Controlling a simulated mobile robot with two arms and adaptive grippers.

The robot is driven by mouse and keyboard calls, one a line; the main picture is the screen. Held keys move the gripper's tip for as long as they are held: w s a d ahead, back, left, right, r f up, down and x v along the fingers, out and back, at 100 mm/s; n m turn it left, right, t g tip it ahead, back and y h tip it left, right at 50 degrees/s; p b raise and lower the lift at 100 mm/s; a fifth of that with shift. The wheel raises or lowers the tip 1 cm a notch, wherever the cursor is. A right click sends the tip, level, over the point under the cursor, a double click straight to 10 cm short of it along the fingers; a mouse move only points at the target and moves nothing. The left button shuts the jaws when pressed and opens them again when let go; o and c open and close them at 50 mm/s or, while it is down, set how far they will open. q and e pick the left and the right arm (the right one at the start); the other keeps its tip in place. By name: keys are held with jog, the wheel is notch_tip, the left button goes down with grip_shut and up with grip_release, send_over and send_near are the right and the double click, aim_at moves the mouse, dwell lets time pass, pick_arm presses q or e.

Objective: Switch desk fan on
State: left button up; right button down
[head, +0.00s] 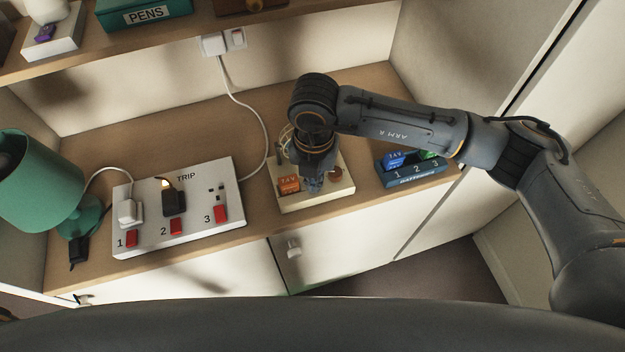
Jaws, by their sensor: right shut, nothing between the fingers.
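A cream base (325,197) stands on the wooden desk with an orange block marked "TAV" (289,184) on it. Thin pale hoops (286,139) show behind my right arm; they may be part of a fan, but I cannot tell. My right gripper (314,186) is shut and empty, pointing down over the cream base just right of the orange block. It hides part of the base; contact cannot be judged. A white power strip marked "TRIP" (199,172) has red switches numbered 1 to 3. A white plug (130,212) sits in socket 1 and a black plug (174,197) in socket 2. My left gripper is out of view.
A blue tray (415,180), numbered 1 to 3, holds blue and green blocks to the right. A green lamp (38,180) stands at left. A wall socket (214,44) feeds a white cable. A shelf (160,35) overhangs the back. Cabinet fronts lie below the desk.

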jog(key=shift+r+p, duration=0.5)
jog(key=shift+r, duration=0.45)
jog(key=shift+r+p, duration=1.15)
jog(key=shift+r, duration=1.35)
